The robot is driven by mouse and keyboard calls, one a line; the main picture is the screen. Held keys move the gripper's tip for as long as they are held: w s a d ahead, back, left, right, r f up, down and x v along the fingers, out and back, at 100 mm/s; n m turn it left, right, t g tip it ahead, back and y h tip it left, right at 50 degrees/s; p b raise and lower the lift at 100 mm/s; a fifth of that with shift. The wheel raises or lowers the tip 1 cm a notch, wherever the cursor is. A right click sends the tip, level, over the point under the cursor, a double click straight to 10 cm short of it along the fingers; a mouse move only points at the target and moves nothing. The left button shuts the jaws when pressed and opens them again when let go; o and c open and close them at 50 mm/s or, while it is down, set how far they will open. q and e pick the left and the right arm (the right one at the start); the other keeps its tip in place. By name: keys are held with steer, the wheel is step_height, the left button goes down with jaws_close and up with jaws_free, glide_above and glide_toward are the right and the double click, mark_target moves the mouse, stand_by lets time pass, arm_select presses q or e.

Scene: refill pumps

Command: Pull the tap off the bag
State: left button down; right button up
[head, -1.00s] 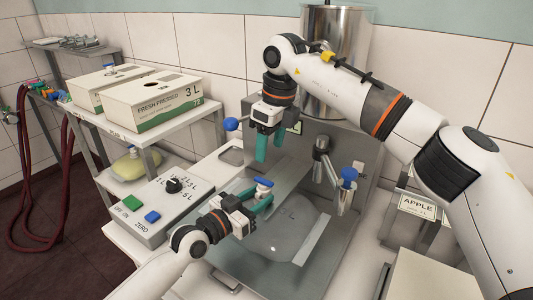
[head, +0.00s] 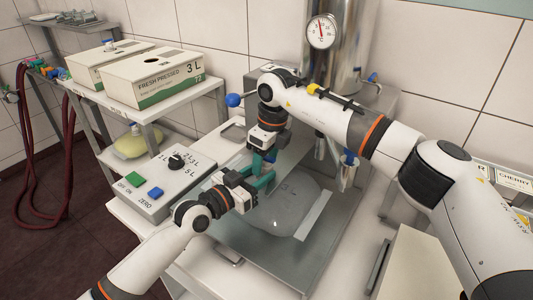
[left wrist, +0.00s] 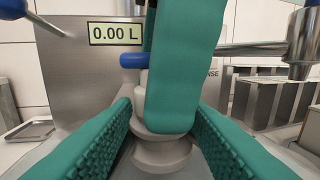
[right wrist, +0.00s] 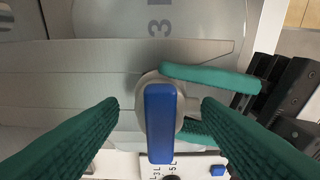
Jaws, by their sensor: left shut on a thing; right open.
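The clear bag (head: 285,210) lies on the steel tray (head: 235,250) of the filling machine. Its tap has a blue lever (right wrist: 160,125) and sits on a pale grey neck (left wrist: 160,155). My left gripper (head: 258,184) is shut on the neck, with a teal finger on either side in the left wrist view. My right gripper (head: 262,165) is open and points down over the tap. In the right wrist view its fingers (right wrist: 160,112) stand apart on both sides of the lever. In the head view the grippers hide the tap.
A control box (head: 165,185) with a knob and buttons stands left of the tray. Cartons (head: 155,85) sit on the shelf behind it. The machine's filling nozzle (head: 347,170) hangs right of my right gripper. The display (left wrist: 116,33) reads 0.00 L.

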steer(key=c, duration=1.2)
steer(key=shift+c, duration=0.2)
steer(key=shift+r, duration=0.35)
steer(key=shift+r, duration=1)
steer(key=shift+r, duration=2)
arm_select(q)
steer(key=c, duration=0.8)
jaws_free()
steer(key=shift+o, duration=0.2)
